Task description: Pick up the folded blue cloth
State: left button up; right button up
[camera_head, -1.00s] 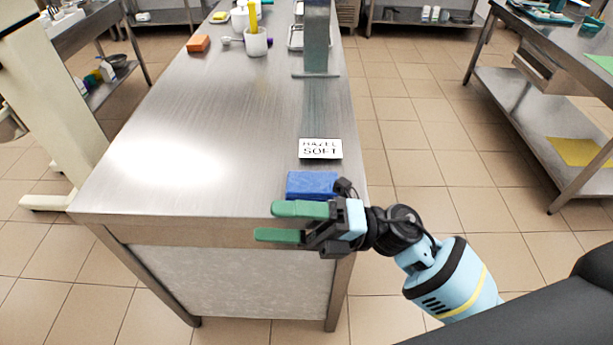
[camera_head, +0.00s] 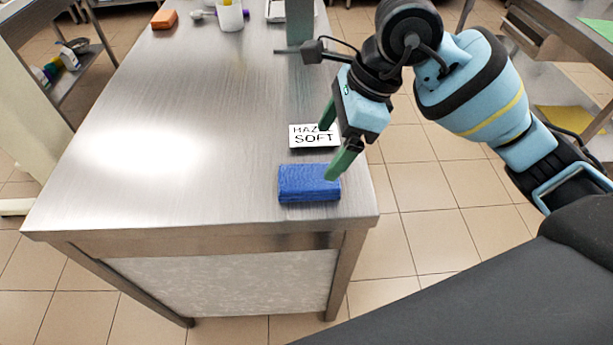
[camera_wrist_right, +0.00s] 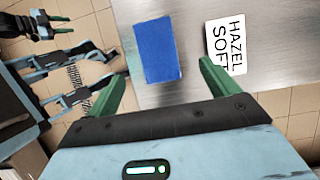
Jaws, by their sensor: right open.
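The folded blue cloth (camera_head: 309,183) lies flat near the front right corner of the steel table (camera_head: 180,190). My right gripper (camera_head: 335,148) is open and empty, with its green fingers pointing down above the table near the cloth and the label card. In the right wrist view the cloth (camera_wrist_right: 157,50) lies beyond the open fingertips (camera_wrist_right: 162,78), roughly between them, and the gripper is apart from it. In the right wrist view my left gripper (camera_wrist_right: 62,25) shows at the upper left, small, and its opening is unclear.
A white card reading "HAZEL SOFT" (camera_head: 314,136) lies just behind the cloth. A metal post (camera_head: 299,22) stands farther back. The table's left and middle are clear.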

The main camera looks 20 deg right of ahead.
aim_at(309, 176)
jog(key=shift+x, duration=3.95)
pick_arm(q)
jog(key=shift+r, duration=0.25)
pick_arm(e)
jog(key=shift+s+a, duration=0.15)
jog(key=shift+a, duration=0.05)
jog(key=c, duration=1.1)
jog(key=shift+o, duration=0.2)
pick_arm(q)
jog(key=shift+w, duration=0.1)
pick_arm(e)
jog(key=shift+r, duration=0.15)
